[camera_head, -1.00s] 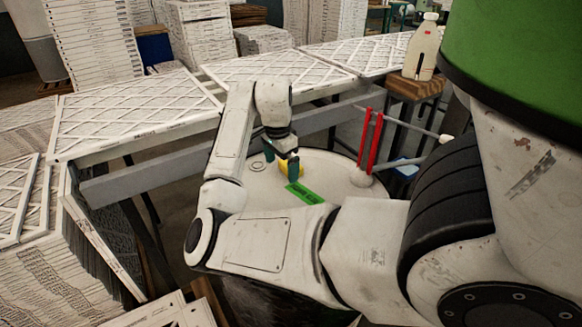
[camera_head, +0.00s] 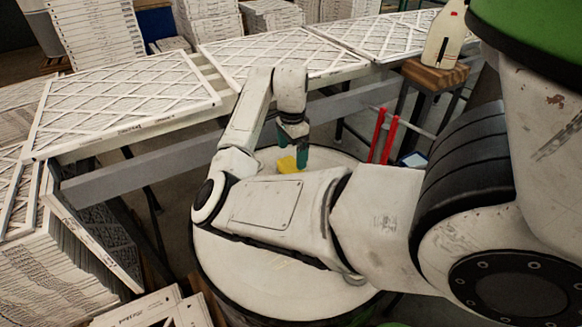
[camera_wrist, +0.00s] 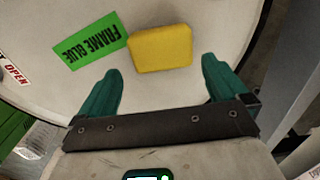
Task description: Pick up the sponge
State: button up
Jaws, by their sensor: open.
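The sponge is a yellow block (camera_wrist: 160,48) lying flat on the round white table top, seen in the wrist view just beyond and between my fingers. In the head view the sponge (camera_head: 287,165) shows partly, close to my fingertips. My gripper (camera_wrist: 160,80) is open, with its two green fingers spread wider than the sponge and nothing between them. In the head view my gripper (camera_head: 292,160) points down over the table beside the sponge. The round table top (camera_head: 225,268) is partly hidden by my arm.
A green "FRAME GLUE" label (camera_wrist: 88,42) lies left of the sponge in the wrist view. A red "OPEN" label (camera_wrist: 14,74) is farther left. Red upright bars (camera_head: 382,138) stand at the table's right. Framed filters (camera_head: 125,95) lie on a rack behind. A white bottle (camera_head: 444,38) stands on a wooden stool.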

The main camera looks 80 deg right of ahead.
aim_at(290, 165)
jog(key=shift+w+f+p, duration=0.2)
jog(key=shift+f+p, duration=0.45)
jog(key=shift+f, duration=2.6)
jog(key=c, duration=0.7)
jog(key=shift+o, duration=0.2)
notch_tip(290, 165, up, 10)
jog(key=shift+r+b, duration=0.1)
jog(key=shift+b, duration=0.55)
jog(key=o, duration=0.5)
jog(key=shift+c, duration=0.2)
jog(key=c, duration=0.4)
jog(key=shift+o, duration=0.2)
jog(key=shift+a, duration=0.1)
